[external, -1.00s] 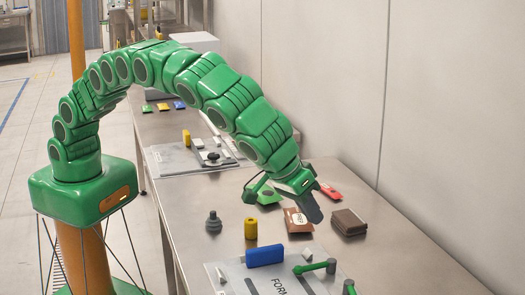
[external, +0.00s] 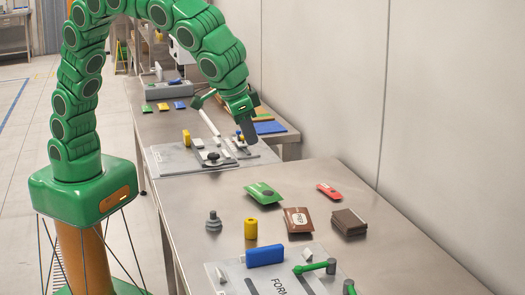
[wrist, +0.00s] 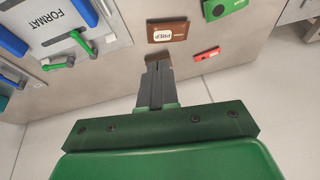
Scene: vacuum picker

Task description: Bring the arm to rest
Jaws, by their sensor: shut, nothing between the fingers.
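My green segmented arm arches up from its base and back over the far part of the steel table.
A wall (external: 450,120) runs along the right. Floor is open at left.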

